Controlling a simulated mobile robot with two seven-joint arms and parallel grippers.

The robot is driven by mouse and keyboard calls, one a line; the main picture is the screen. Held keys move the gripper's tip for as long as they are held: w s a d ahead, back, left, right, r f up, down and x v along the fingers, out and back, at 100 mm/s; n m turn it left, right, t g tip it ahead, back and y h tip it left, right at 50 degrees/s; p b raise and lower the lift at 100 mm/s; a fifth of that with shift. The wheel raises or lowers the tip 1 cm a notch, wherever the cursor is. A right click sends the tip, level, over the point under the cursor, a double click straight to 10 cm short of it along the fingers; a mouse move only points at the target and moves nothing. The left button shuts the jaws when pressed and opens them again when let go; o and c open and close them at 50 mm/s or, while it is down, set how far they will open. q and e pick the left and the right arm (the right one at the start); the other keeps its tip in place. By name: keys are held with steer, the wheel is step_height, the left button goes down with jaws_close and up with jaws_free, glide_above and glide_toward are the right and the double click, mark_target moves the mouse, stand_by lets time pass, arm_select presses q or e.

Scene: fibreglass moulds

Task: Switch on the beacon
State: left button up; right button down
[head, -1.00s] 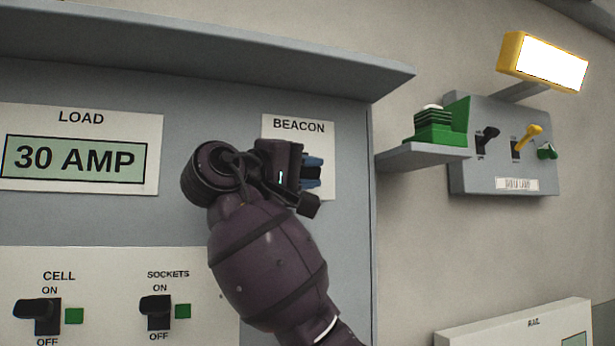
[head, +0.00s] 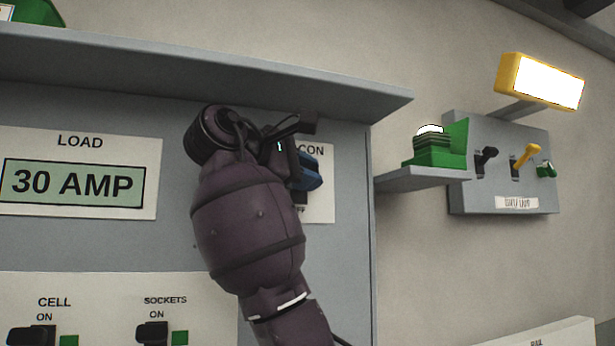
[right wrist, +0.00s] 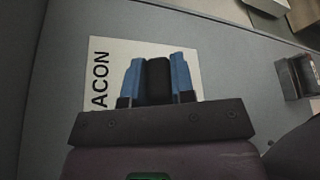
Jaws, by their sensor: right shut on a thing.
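The beacon panel is a white plate (head: 321,205) on the grey cabinet, with its BEACON label partly covered by my right gripper (head: 307,172). In the right wrist view the plate (right wrist: 98,48) shows turned on its side. There the blue fingers of my right gripper (right wrist: 158,80) are closed on both sides of the black beacon lever (right wrist: 158,76). The head view hides the lever, so its exact position is unclear. A dark ribbed unit with a bright white top (head: 430,132) sits in a green holder on the side shelf; it may be the beacon. My left gripper is out of view.
A grey ledge (head: 200,75) overhangs close above my right gripper. The CELL switch (head: 32,335) and SOCKETS switch (head: 152,333) are at lower left. A lit yellow-framed lamp (head: 541,80) and a panel with several switches (head: 500,180) are on the right wall.

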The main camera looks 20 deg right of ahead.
steer(key=shift+w+r+n, duration=0.15)
steer(key=shift+n, duration=0.25)
steer(key=shift+g, duration=0.4)
steer(key=c, duration=1.2)
jaws_free()
steer(key=shift+c, duration=0.2)
steer(key=shift+w+r, duration=0.1)
